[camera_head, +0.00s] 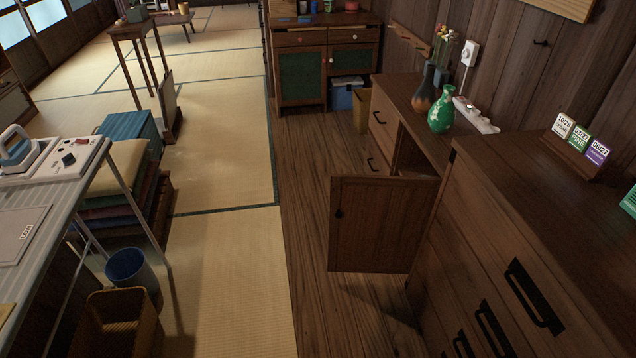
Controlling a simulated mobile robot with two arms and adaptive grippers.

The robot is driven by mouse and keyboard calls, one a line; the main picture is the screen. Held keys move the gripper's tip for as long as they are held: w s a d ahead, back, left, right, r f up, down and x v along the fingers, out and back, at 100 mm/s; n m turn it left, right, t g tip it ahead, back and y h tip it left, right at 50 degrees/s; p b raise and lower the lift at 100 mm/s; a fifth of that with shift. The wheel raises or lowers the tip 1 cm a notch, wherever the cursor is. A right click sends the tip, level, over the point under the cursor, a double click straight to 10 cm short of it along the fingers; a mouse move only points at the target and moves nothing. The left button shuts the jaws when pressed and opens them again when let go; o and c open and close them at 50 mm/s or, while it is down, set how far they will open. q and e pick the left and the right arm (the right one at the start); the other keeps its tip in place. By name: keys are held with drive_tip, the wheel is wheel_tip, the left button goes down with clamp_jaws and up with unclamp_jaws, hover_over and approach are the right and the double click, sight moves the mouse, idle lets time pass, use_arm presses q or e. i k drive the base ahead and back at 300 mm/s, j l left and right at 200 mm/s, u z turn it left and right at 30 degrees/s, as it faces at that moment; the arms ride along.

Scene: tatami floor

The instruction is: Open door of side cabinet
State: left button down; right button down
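The side cabinet (415,102) is a low dark wooden cabinet along the right wall. Its door (380,222) stands wide open, swung out over the wooden floor, with a small dark knob (338,214) near its left edge. Part of the dark opening (408,155) shows behind the door; most of the inside is hidden. A drawer front with a dark handle is to the left of the opening. Neither of my grippers is in view.
A taller drawer chest (500,235) with black handles stands at the right front. A green vase (441,114) and a dark vase (424,90) stand on the cabinet. The tatami (235,260) between is clear.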

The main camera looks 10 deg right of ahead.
sight(378, 224)
drive_tip(key=i+u, duration=0.15)
drive_tip(key=i, duration=3.45)
drive_tip(key=i+z, duration=0.15)
drive_tip(key=z, duration=0.25)
drive_tip(key=i+z, duration=0.15)
drive_tip(key=z, duration=0.25)
drive_tip(key=i+j+z, duration=0.1)
drive_tip(key=z, duration=0.25)
drive_tip(key=i+j+z, duration=0.15)
drive_tip(key=z, duration=0.25)
